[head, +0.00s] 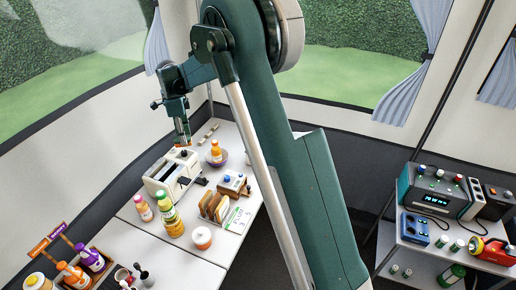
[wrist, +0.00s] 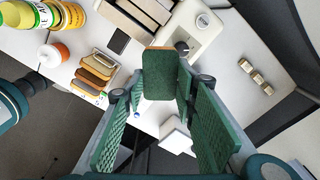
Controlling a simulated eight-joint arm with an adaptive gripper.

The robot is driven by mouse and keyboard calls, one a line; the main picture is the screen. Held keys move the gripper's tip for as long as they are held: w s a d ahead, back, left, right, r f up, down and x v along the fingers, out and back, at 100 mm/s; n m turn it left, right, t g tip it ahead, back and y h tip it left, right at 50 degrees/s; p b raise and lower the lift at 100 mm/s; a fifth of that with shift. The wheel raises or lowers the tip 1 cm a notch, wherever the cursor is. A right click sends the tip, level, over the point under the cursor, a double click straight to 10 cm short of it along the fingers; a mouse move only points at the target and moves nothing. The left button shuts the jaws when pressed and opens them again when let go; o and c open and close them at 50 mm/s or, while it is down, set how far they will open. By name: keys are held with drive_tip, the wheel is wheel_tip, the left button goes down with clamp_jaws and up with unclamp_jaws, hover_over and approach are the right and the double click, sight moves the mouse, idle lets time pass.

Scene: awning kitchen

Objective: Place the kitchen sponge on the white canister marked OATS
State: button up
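My gripper (head: 184,141) hangs over the far part of the white table, above the toaster area. In the wrist view, its green fingers are closed around the kitchen sponge (wrist: 160,76), a block with a dark green face and an orange edge. The sponge is held clear of the table.
A toast rack (head: 213,206) and a tall yellow-green bottle (head: 169,215) flank the canister. Several more bottles stand at front left. A separate shelf with devices (head: 405,232) is at right.

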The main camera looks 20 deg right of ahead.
drive_tip(key=w+d+m+p, duration=0.15)
drive_tip(key=d+m, duration=0.55)
drive_tip(key=d, duration=2.9)
drive_tip(key=f, duration=0.5)
drive_tip(key=shift+s+d, duration=0.1)
drive_tip(key=shift+d, duration=0.15)
drive_tip(key=shift+f, duration=3.15)
drive_tip(key=shift+f, duration=1.85)
